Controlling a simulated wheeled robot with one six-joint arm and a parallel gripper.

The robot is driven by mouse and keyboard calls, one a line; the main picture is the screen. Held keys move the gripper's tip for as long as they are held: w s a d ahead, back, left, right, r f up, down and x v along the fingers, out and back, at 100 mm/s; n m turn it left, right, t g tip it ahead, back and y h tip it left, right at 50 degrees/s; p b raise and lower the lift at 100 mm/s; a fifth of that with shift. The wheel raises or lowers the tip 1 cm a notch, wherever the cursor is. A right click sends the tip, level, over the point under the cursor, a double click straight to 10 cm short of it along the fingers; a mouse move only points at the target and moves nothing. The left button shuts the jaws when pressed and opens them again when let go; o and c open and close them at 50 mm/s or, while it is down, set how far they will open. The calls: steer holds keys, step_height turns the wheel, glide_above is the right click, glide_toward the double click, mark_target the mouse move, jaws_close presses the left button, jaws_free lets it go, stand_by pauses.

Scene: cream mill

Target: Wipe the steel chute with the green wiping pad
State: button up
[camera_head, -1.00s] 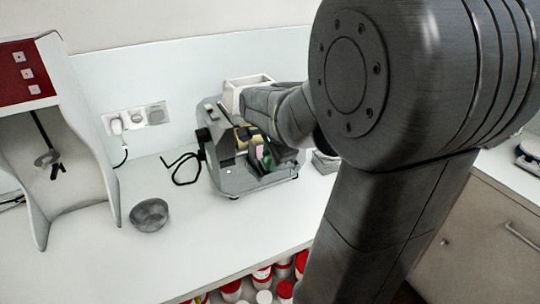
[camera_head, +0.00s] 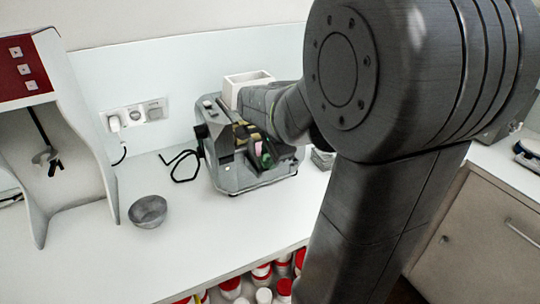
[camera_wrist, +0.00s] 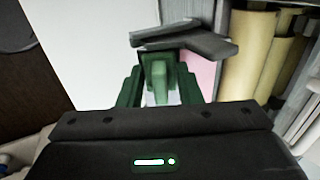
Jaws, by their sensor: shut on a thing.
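The grey mill (camera_head: 225,178) stands on the white counter. My gripper (camera_wrist: 158,88) is over its front right part and shut on the green wiping pad (camera_wrist: 158,72), which sits between the fingers in the wrist view. In the head view my arm hides most of the gripper, and only a small green patch shows by the mill. A grey angled metal piece (camera_wrist: 190,42), likely the steel chute, lies just beyond the pad; I cannot tell whether they touch. A pink patch (camera_wrist: 200,74) shows beside the pad.
Yellowish rollers (camera_wrist: 248,50) lie right of the pad. A grey bowl (camera_head: 148,211) and a white and red machine (camera_head: 75,140) stand left. Red-lidded jars (camera_head: 262,270) sit under the counter. The front counter is clear.

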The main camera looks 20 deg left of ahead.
mark_target(260, 148)
steer(key=shift+w+a+r+p, duration=0.45)
steer(key=shift+a+r+p, duration=0.05)
steer(key=shift+w+a+r+p, duration=0.3)
steer(key=shift+w+a+p, duration=0.1)
steer(key=shift+w+a, duration=0.15)
steer(key=shift+w+a+r+p, duration=0.25)
steer(key=shift+w+a+p, duration=0.15)
steer(key=shift+a, duration=0.2)
steer(key=shift+s+d+f+b, duration=0.6)
steer(key=shift+d+b, duration=0.1)
steer(key=shift+s+d+f+b, duration=0.2)
steer(key=shift+s+d+f, duration=0.05)
steer(key=shift+s+d, duration=0.25)
steer(key=shift+s+d+f+b, duration=0.25)
steer(key=shift+s+d, duration=0.1)
steer(key=shift+d, duration=0.15)
steer(key=shift+r, duration=0.1)
step_height(260, 148, up, 8)
steer(key=p, duration=0.6)
steer(key=shift+s+d, duration=0.35)
steer(key=shift+d, duration=0.1)
